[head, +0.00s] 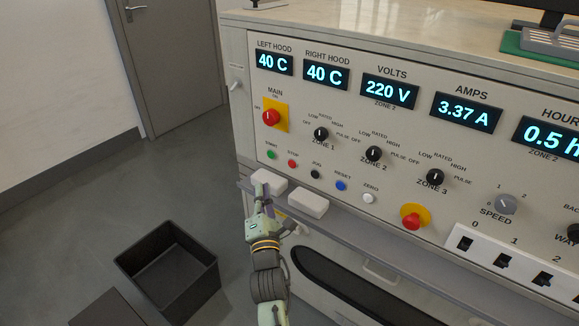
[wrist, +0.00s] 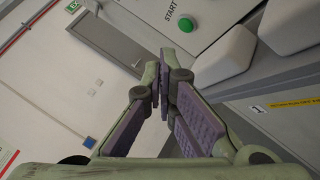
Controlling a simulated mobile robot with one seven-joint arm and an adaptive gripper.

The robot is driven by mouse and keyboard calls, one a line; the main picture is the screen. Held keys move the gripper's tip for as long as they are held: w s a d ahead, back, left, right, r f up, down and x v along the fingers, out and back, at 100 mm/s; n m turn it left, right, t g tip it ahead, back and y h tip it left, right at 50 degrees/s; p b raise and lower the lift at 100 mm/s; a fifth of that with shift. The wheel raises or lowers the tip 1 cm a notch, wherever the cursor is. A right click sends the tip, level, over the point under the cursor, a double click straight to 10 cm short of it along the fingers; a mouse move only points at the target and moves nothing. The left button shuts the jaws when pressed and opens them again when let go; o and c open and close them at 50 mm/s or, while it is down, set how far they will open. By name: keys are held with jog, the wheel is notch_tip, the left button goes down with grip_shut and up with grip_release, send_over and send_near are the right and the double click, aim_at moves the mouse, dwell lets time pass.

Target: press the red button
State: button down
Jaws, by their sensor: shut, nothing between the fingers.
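The small red button (head: 292,163) is in the lower row of buttons on the panel in the head view, just right of the green START button (head: 271,154). It is not visible in the wrist view. My gripper (head: 259,190) is shut and empty, below the green button and lower left of the red one, in front of the panel. In the wrist view my gripper's purple-padded fingers (wrist: 163,85) meet at the tips. The green button (wrist: 186,24) shows above them there, apart from the tips.
Two white blocks (head: 308,203) stick out below the buttons, close to my gripper. A red knob (head: 271,117) on a yellow plate and a red mushroom button (head: 411,221) are also on the panel. A black bin (head: 207,278) stands on the floor at left.

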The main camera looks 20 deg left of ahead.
aim_at(292, 164)
jog(key=w+b, duration=0.1)
jog(key=w, duration=0.1)
jog(key=w+d+b, duration=0.1)
jog(key=w, duration=0.1)
jog(key=w+d+b, duration=0.1)
jog(key=w+b, duration=0.1)
jog(key=shift+w+d+f, duration=0.1)
jog(key=shift+w+f, duration=0.05)
jog(key=shift+f, duration=0.1)
jog(key=shift+w+d+r+b, duration=0.1)
jog(key=shift+w+d+b, duration=0.05)
jog(key=shift+w+b, duration=0.3)
jog(key=shift+w+d+r+b, duration=0.1)
jog(key=shift+w+d+b, duration=0.05)
jog(key=shift+w+b, duration=0.25)
jog(key=shift+w+r, duration=0.15)
jog(key=shift+w+d+b, duration=0.1)
jog(key=shift+b, duration=0.25)
dwell(0.5)
jog(key=shift+w+d+b, duration=0.1)
jog(key=shift+w+b, duration=0.15)
jog(key=shift+b, duration=0.25)
